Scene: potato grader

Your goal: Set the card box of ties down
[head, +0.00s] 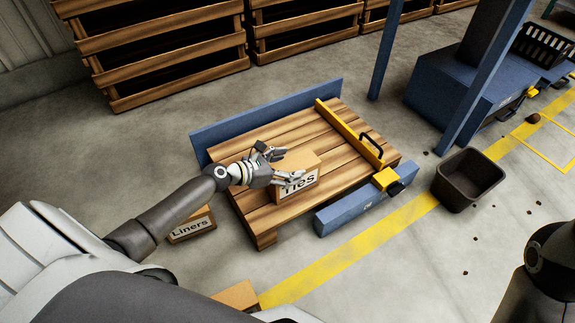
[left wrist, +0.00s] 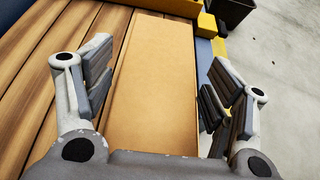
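The card box of ties (head: 308,163), tan with a white "Ties" label facing front, sits upright on the slatted wooden pallet (head: 237,192). My left gripper (head: 287,167) is at the box, with one finger on its far side and one over its label side. In the left wrist view the fingers of the left gripper (left wrist: 157,88) are spread on both sides of the box (left wrist: 152,85), and a narrow gap shows beside each. Part of the label is hidden by a finger. My right gripper is out of view; only a dark part of my arm shows at lower right.
A yellow bar (head: 350,134) with a black handle crosses the pallet right of the box. Blue rails (head: 268,111) flank the pallet. A "Liners" box (head: 191,228) stands on the floor at left. A dark bin (head: 468,181) stands at right. Bare pallet boards lie around the box.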

